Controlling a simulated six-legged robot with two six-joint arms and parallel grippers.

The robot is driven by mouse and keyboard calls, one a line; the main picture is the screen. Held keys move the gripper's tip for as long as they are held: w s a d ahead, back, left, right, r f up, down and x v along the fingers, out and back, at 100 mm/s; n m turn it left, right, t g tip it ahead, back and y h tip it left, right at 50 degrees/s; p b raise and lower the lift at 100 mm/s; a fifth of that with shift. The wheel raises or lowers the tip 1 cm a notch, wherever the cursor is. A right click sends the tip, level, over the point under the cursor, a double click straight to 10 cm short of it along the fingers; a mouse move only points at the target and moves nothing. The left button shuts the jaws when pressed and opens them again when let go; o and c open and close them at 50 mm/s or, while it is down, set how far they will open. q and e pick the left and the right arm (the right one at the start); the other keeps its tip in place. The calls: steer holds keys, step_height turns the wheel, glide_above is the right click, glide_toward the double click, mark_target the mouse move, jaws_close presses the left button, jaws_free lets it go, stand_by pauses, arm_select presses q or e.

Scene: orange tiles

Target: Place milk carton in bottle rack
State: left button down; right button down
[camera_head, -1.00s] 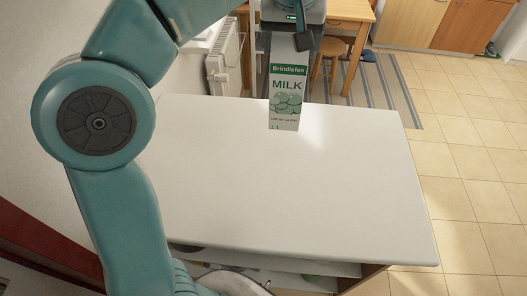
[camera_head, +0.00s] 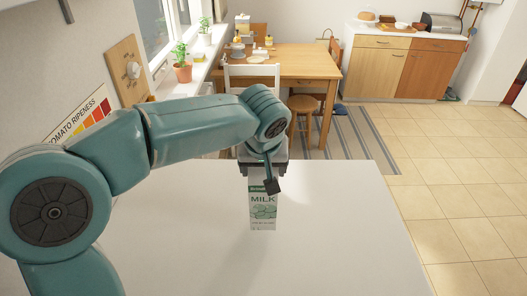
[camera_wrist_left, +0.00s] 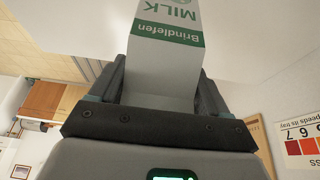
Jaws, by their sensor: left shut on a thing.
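The milk carton (camera_head: 263,213) is white with a green band and the word MILK. It is upright over the white counter in the head view; whether its base touches the counter I cannot tell. My left gripper (camera_head: 262,184) is shut on the carton's upper part. In the left wrist view the carton (camera_wrist_left: 167,58) sits between the two fingers of the left gripper (camera_wrist_left: 160,88), its lettering upside down. The right gripper is not in view. I see no bottle rack in these frames.
The white counter (camera_head: 330,230) is bare around the carton. Beyond it stand a wooden dining table (camera_head: 300,66), a stool (camera_head: 304,105) and a white chair (camera_head: 250,72). A potted plant (camera_head: 182,70) is on the windowsill at left. Tiled floor (camera_head: 450,190) is open at right.

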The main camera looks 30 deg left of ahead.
mark_target(263, 193)
arm_select(q)
step_height(263, 193, down, 4)
steer(key=shift+r, duration=0.1)
steer(key=shift+s+d, duration=0.1)
jaws_free()
steer(key=shift+f, duration=0.25)
steer(key=shift+r, duration=0.1)
